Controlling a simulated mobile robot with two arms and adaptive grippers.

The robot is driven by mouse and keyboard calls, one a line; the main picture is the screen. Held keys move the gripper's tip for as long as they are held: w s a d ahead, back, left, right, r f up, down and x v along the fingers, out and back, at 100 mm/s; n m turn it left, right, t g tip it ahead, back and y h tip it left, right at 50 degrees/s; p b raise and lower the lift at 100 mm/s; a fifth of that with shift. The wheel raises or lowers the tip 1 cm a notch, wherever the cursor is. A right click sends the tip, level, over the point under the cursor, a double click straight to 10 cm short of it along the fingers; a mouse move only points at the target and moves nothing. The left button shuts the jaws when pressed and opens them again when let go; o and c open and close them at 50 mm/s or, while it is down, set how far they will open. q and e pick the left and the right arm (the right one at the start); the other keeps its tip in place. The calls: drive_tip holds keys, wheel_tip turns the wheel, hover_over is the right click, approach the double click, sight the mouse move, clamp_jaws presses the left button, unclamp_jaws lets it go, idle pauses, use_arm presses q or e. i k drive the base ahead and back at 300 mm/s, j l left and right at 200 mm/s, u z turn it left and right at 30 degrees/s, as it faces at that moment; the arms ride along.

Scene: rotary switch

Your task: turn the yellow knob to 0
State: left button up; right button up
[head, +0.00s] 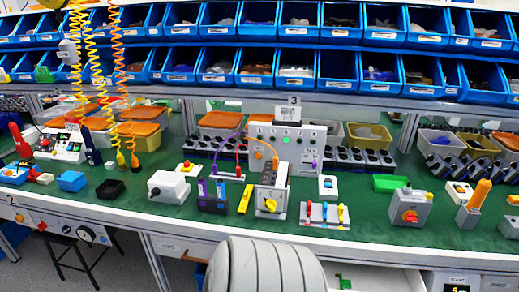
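A yellow knob (270,205) sits low on the front face of an upright grey switch box (268,190) at the middle of the green bench top. The marks around the knob are too small to read, so I cannot tell its setting. Neither of my grippers is in view. A large grey ribbed shape (265,265) at the bottom centre seems to be part of my own body.
The green bench (345,232) is crowded with small devices. A white box (168,187) and a yellow block (246,198) stand left of the switch box, a panel with small levers (324,214) right of it. Coiled cords (120,80) hang at left. Blue bins (290,65) line the back.

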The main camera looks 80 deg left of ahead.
sight(270, 203)
drive_tip(key=j+u, duration=0.15)
drive_tip(key=u, duration=1.9)
drive_tip(key=i+j+u, duration=0.25)
drive_tip(key=i+j, duration=0.15)
drive_tip(key=i+j+u, duration=0.2)
drive_tip(key=i, duration=0.3)
drive_tip(key=j, duration=0.1)
